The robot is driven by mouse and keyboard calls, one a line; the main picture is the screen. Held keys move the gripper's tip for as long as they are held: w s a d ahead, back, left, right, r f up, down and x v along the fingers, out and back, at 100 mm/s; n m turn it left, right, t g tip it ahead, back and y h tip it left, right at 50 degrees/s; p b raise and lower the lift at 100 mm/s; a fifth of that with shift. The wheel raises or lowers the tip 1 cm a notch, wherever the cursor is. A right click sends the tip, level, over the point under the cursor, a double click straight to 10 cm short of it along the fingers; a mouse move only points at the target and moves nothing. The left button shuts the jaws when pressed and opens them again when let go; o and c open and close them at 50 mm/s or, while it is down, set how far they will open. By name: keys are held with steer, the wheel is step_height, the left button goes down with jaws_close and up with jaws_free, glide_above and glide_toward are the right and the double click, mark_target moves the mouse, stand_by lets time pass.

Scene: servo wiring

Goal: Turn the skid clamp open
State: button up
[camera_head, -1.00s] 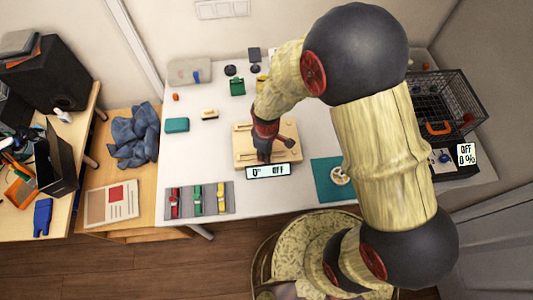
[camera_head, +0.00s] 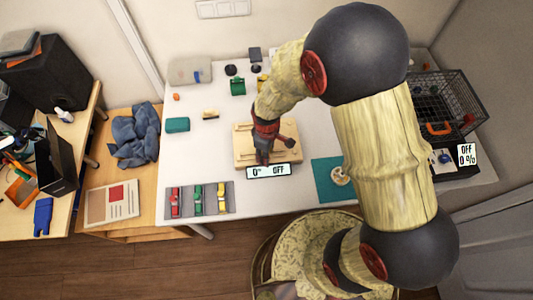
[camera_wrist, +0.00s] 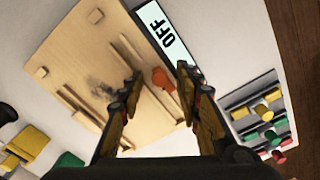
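The skid is a light wooden board (camera_head: 242,138) with raised strips, lying on the white table. It also fills the left middle of the wrist view (camera_wrist: 75,65). An orange, rounded lever (camera_wrist: 161,80), which looks like the clamp handle, stands at the board's edge near the sign. My gripper (camera_wrist: 160,74) is open, with one finger to each side of the orange lever and gaps showing. In the head view my gripper (camera_head: 262,158) is over the board and hides the lever. A sign (camera_head: 268,171) at the board's front edge reads 0° and OFF.
A grey tray (camera_head: 228,208) with red, green and yellow pieces lies front left. A teal mat (camera_head: 323,180) lies to the right. A wire basket (camera_head: 455,95) stands at the far right, by a sign (camera_head: 467,154) reading OFF 0%.

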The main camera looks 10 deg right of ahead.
step_height(320, 180, up, 12)
stand_by(0.5)
stand_by(0.4)
steer(key=s+d+r+m+t, duration=0.2)
steer(key=s+d+r+m, duration=0.1)
steer(key=r, duration=0.4)
steer(key=s+d+r+m+t+b, duration=0.1)
steer(key=s+d+r+m, duration=0.3)
steer(key=r, duration=0.3)
steer(key=s+d+r+m+t+b, duration=0.1)
steer(key=s+d+r+m, duration=0.3)
steer(key=r, duration=0.4)
steer(key=shift+s+d+t, duration=0.5)
steer(key=shift+s+t, duration=0.25)
steer(key=shift+t, duration=0.05)
